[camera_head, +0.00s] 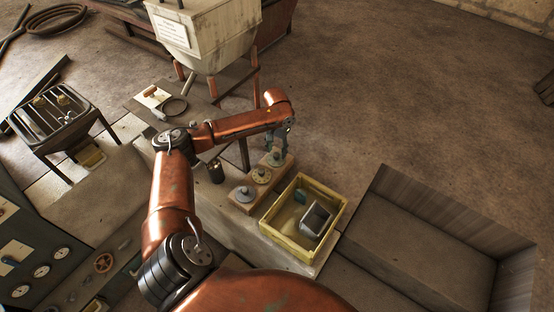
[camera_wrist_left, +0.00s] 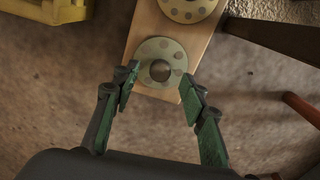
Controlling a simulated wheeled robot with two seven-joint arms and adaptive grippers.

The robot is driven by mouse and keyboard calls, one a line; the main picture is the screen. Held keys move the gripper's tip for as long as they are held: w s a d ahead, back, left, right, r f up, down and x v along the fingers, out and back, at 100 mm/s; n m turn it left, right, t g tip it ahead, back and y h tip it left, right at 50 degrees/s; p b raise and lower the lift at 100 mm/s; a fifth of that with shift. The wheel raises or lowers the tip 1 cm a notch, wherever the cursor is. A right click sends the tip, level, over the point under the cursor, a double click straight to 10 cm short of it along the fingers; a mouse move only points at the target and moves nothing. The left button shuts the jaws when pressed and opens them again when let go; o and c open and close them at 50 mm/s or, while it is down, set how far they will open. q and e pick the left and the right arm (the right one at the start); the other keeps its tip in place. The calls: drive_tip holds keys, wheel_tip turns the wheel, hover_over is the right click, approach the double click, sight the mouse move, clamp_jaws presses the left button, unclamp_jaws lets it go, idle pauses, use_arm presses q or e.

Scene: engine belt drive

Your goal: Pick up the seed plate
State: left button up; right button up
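A wooden board (camera_head: 245,207) carries three round discs in a row, which look like seed plates. The far disc, a grey-green plate (camera_head: 276,159) with a raised centre, sits at the board's end below my left gripper (camera_head: 284,139). In the left wrist view this plate (camera_wrist_left: 160,62) shows a ring of round spots and a dark centre knob. My left gripper (camera_wrist_left: 160,84) is open there, with one fingertip on each side of the plate's near part. Contact cannot be told. The middle disc (camera_head: 261,176) is yellowish and the near disc (camera_head: 244,194) grey. My right gripper is out of view.
A yellow crate (camera_head: 337,216) with a grey box-like part (camera_head: 315,220) inside stands right beside the board. A dark cylindrical can (camera_head: 216,172) stands to the board's left. A pale hopper (camera_head: 215,35) on legs stands behind. Open floor lies to the right.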

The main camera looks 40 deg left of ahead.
use_arm(q)
wheel_tip(320, 180, down, 2)
drive_tip(key=shift+f, duration=0.1)
drive_tip(key=shift+c, duration=0.7)
clamp_jaws()
